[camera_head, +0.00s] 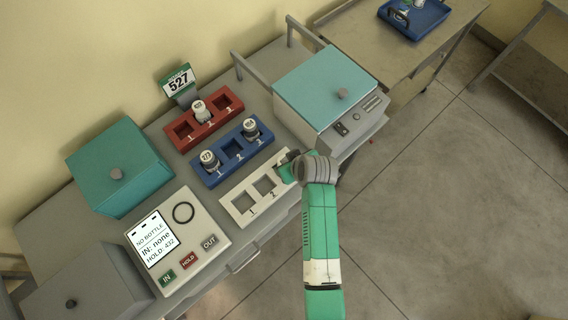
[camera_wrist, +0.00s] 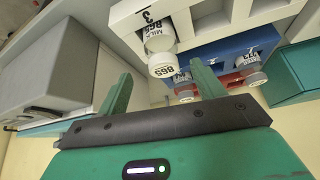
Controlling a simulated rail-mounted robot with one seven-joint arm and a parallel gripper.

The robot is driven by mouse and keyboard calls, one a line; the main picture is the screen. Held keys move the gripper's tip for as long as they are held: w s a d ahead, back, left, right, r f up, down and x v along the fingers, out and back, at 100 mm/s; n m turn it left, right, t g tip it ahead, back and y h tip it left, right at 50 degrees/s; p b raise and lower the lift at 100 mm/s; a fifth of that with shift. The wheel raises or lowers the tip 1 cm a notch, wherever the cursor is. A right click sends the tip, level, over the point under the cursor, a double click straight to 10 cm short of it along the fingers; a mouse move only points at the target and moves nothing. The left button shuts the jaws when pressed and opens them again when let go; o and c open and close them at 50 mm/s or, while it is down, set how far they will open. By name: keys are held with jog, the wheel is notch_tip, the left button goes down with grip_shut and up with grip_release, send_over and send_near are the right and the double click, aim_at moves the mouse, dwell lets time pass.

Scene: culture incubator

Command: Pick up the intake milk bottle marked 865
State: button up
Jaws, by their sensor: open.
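The milk bottle marked 865 (camera_wrist: 161,47) stands in the slot numbered 3 of the white rack, as the wrist view shows; its cap and label carry the number. In the head view the right end of the white rack (camera_head: 243,203) is covered by my gripper (camera_head: 287,161), and the bottle is hidden there. In the wrist view my gripper (camera_wrist: 161,70) is open, with one finger on each side of the bottle in the picture. The bottle appears beyond the fingertips; I cannot tell if they touch it.
Behind the white rack are a blue rack (camera_head: 232,151) with two bottles and a red rack (camera_head: 184,131) with one. A sign (camera_head: 177,81) reads 527. A panel (camera_head: 192,215) shows "NO BOTTLE". A teal-lidded device (camera_head: 324,88) stands right of the racks.

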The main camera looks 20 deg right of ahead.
aim_at(283, 160)
jog(key=x, duration=0.6)
jog(key=shift+w+a+f, duration=0.15)
jog(key=shift+w+a, duration=0.15)
jog(key=shift+w, duration=0.2)
jog(key=shift+c, duration=0.5)
jog(key=c, duration=1)
notch_tip(283, 160, up, 10)
jog(key=shift+r, duration=0.1)
